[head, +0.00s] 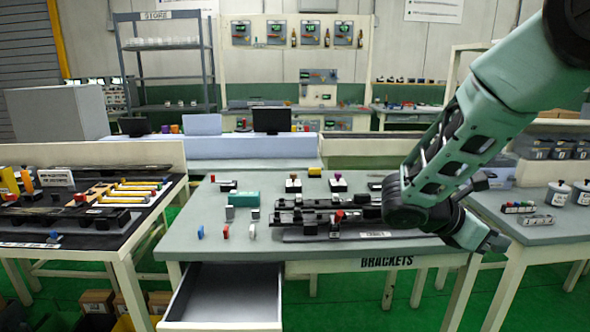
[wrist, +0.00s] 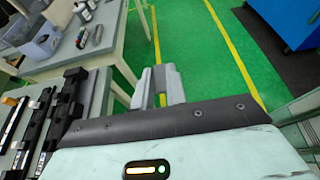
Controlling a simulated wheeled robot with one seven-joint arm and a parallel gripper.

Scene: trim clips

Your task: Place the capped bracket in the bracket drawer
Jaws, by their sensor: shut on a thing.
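My gripper (head: 490,241) hangs beyond the right front edge of the grey table, over the floor. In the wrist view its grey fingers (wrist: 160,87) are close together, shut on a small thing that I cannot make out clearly. The bracket drawer (head: 225,298) is pulled open at the front left and looks empty inside. I cannot tell whether the held thing is the capped bracket.
The grey table (head: 200,255) bears a green block (head: 243,198), small coloured pieces and a dark fixture strip. A "BRACKETS" label (head: 387,262) is on its front edge. A side table (head: 545,232) with white pots stands right; a left bench (head: 110,235) holds more parts.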

